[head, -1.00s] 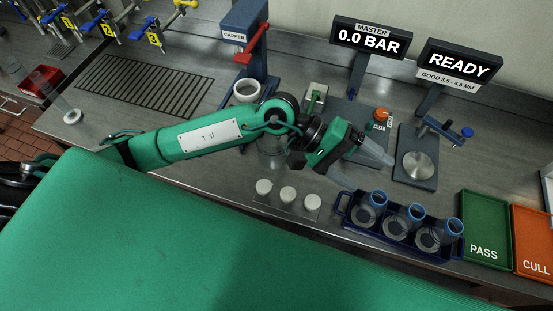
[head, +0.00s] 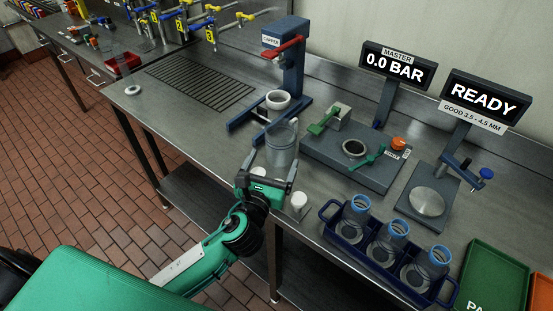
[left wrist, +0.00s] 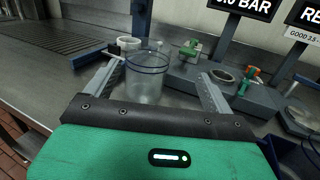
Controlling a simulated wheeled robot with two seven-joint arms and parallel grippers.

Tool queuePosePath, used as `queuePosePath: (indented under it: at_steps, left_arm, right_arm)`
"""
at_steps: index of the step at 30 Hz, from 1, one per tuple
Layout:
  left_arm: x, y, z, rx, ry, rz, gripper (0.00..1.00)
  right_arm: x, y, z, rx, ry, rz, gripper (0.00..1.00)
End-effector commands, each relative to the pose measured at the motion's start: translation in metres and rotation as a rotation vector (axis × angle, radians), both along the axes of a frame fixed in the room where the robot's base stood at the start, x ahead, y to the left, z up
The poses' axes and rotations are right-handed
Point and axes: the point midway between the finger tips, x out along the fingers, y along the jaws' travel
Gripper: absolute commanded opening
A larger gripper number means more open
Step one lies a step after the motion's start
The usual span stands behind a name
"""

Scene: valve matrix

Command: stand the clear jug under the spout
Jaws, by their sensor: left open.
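The clear jug (head: 282,150) stands upright on the steel bench, in front of the capper. My left gripper (head: 270,168) is open at the near side of the jug, low over the bench's front edge. In the left wrist view the jug (left wrist: 147,82) appears between the two open fingers (left wrist: 162,85), closer to the left one; I cannot tell whether they touch it. A row of taps (head: 210,35) with blue and yellow handles and number tags is at the back left, beyond a slotted drain grate (head: 200,82). My right gripper is not in view.
The capper (head: 285,60) with a white ring (head: 278,100) stands behind the jug. A grey valve block (head: 350,155) is to its right. A blue crate of bottles (head: 385,250) is at the front right. A white cap (head: 298,201) sits near my gripper. Bench left of the jug is clear.

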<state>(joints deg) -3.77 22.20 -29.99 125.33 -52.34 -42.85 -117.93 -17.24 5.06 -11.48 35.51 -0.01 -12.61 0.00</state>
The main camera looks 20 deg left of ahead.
Motion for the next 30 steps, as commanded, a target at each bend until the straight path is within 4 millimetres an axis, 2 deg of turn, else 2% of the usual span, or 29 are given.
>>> queuePosePath:
  at_steps: [1, 5, 12, 15, 23, 30]
  left_arm:
    - [0.0, 0.005, -0.007, -0.008, 0.019, 0.02, 0.87]
    - [0.012, 0.009, -0.008, -0.015, 0.032, 0.036, 0.87]
    - [0.059, 0.011, -0.007, -0.014, 0.03, 0.035, 0.87]
    - [0.074, 0.011, -0.008, -0.013, 0.03, 0.033, 0.87]
    - [0.093, 0.013, -0.008, -0.013, 0.03, 0.033, 0.87]
    - [0.126, 0.017, -0.01, -0.013, 0.03, 0.033, 0.87]
  right_arm:
    - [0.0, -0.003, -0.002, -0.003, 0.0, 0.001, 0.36]
    - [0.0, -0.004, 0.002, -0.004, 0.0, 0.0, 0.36]
    - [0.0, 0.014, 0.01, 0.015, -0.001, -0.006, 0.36]
    - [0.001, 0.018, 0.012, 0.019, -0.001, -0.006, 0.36]
    - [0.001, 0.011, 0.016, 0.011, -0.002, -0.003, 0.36]
    - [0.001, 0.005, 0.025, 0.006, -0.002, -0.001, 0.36]
